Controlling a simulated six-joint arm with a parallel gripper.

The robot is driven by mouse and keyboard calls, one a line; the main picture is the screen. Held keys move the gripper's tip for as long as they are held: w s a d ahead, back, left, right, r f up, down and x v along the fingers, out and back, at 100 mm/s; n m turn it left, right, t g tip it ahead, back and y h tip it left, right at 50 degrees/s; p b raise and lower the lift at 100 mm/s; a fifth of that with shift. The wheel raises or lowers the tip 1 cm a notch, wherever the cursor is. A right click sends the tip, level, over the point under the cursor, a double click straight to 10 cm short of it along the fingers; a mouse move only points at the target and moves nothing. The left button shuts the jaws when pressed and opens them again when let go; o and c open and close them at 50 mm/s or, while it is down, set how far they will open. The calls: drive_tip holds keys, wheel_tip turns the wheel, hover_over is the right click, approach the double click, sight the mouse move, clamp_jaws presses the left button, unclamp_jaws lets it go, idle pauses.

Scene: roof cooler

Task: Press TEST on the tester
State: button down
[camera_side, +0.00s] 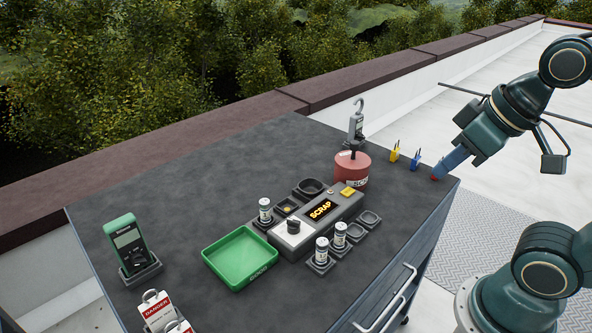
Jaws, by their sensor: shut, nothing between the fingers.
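The tester, a grey box (284,237), sits near the middle of the dark cart top. Its display (320,209) reads SCRAP in yellow letters. A black knob (293,226) is on its near-left end and a yellow button (347,192) on its far-right end; any lettering on the button is too small to read. My gripper (435,178) is shut and empty, low over the right corner of the cart top, well to the right of the tester. Whether its red tip touches the surface I cannot tell.
White cylinders (322,250) stand in holders around the tester. A green tray (240,258) lies left of it, a red canister (352,170) behind its right end. Yellow (394,152) and blue (416,161) clips stand near my gripper. A green meter (126,242) stands far left.

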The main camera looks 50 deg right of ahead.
drive_tip(key=m+t+y, duration=0.2)
drive_tip(key=y, duration=0.3)
hover_over(352, 192)
wheel_tip(352, 192, down, 11)
drive_tip(key=shift+d, duration=0.15)
idle(0.4)
drive_tip(key=shift+f, duration=0.1)
drive_tip(key=shift+f, duration=0.15)
drive_tip(key=shift+f, duration=4.3)
